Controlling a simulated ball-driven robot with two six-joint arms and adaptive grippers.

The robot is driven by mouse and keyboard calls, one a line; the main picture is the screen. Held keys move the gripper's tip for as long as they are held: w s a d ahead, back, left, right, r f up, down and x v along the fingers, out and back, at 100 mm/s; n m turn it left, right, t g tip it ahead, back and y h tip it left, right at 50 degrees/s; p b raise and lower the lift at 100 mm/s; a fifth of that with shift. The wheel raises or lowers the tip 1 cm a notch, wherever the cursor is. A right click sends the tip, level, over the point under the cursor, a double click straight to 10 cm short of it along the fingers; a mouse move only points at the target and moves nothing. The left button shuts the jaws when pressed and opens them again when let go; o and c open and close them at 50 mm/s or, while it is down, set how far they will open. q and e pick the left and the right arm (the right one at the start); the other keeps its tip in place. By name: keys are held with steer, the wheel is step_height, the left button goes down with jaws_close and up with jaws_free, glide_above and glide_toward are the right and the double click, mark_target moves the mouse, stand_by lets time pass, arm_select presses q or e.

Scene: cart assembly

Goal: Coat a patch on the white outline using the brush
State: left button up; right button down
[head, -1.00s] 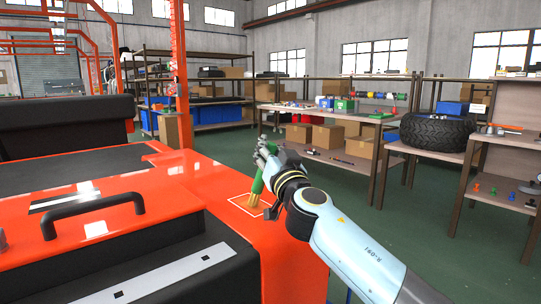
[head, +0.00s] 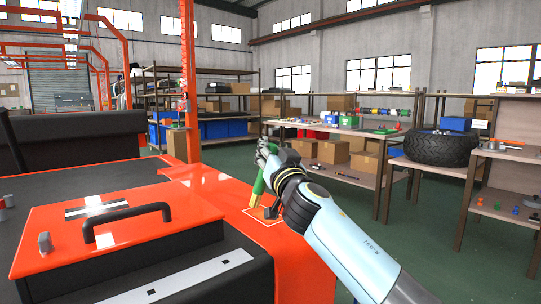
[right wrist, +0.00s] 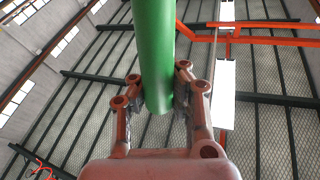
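The brush has a green handle (head: 260,185) and tan bristles (head: 256,200). My right gripper (head: 268,162) is shut on the green handle, which also shows between its fingers in the right wrist view (right wrist: 153,60). The brush is tilted, bristles down, at the white outline (head: 256,219) on the orange cart surface. The bristles look to be at or just above the surface inside the outline; I cannot tell whether they touch. The gripper and wrist hide part of the outline. My left gripper is not in view.
The orange cart body has a black handle (head: 127,222) on its raised lid to the left. Workbenches with boxes and small parts stand beyond, and a black tire (head: 440,147) rests on one at the right. Green floor (head: 400,228) is open between the cart and benches.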

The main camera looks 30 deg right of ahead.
step_height(320, 180, up, 3)
steer(key=shift+f+p, duration=0.1)
steer(key=shift+p, duration=0.7)
steer(key=shift+r+p, duration=0.4)
steer(key=shift+r, duration=0.15)
steer(key=shift+f, duration=0.1)
steer(key=shift+w+g, duration=0.1)
steer(key=shift+g, duration=0.2)
